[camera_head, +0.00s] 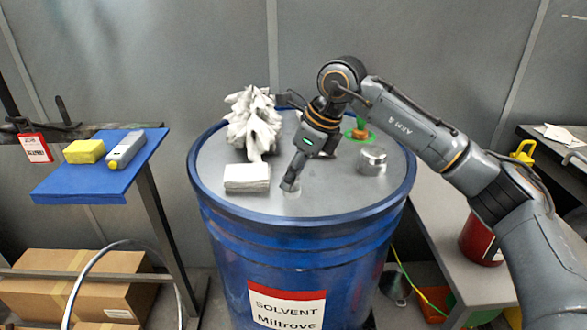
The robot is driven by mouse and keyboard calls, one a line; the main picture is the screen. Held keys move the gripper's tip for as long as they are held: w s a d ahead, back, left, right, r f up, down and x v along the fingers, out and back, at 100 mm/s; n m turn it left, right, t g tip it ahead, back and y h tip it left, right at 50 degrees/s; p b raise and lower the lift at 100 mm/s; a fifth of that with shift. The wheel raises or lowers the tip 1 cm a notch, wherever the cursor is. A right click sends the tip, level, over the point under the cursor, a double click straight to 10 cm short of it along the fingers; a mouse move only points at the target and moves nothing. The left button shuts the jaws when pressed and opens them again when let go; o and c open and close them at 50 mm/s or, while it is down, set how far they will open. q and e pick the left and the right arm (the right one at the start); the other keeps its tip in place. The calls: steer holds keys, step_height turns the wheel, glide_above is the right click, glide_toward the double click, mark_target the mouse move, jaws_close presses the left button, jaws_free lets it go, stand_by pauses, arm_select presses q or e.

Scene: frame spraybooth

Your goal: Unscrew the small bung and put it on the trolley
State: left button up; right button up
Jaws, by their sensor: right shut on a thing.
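A blue drum (275,255) with a grey metal lid (325,192) stands in the middle, labelled SOLVENT Miltrove. My right gripper (290,184) reaches in from the right and points down at the front middle of the lid. Its fingers are shut on the small bung, which they almost wholly hide at the lid surface. I cannot tell whether the bung still sits in its hole. A grey surface (440,245), perhaps the trolley, stands at the right of the drum. My left gripper is not in view.
On the lid are crumpled white cloth (254,125), a folded white pad (247,178), a silver cylinder (372,160) and a green-and-brass fitting (360,133). A blue shelf (85,185) at left holds a yellow sponge (84,151) and a grey device (125,150). A red can (479,243) stands right.

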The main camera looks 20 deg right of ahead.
steer(key=n+g+p, duration=0.1)
steer(key=n+p, duration=0.1)
steer(key=n, duration=0.1)
steer(key=shift+r+y, duration=0.15)
steer(key=shift+y, duration=0.15)
steer(key=shift+n+p, duration=0.3)
steer(key=shift+n, duration=0.2)
steer(key=shift+f+n+g, duration=0.2)
steer(key=shift+n+g, duration=0.1)
steer(key=shift+n, duration=0.1)
steer(key=shift+w+r+n+g+p, duration=0.1)
steer(key=shift+r+n+g+p, duration=0.25)
steer(key=shift+n+p, duration=0.45)
steer(key=shift+f+n+g+p, duration=0.2)
steer(key=shift+n+g+p, duration=0.25)
steer(key=shift+n, duration=0.55)
steer(key=shift+f+n, duration=0.1)
steer(key=shift+n, duration=0.4)
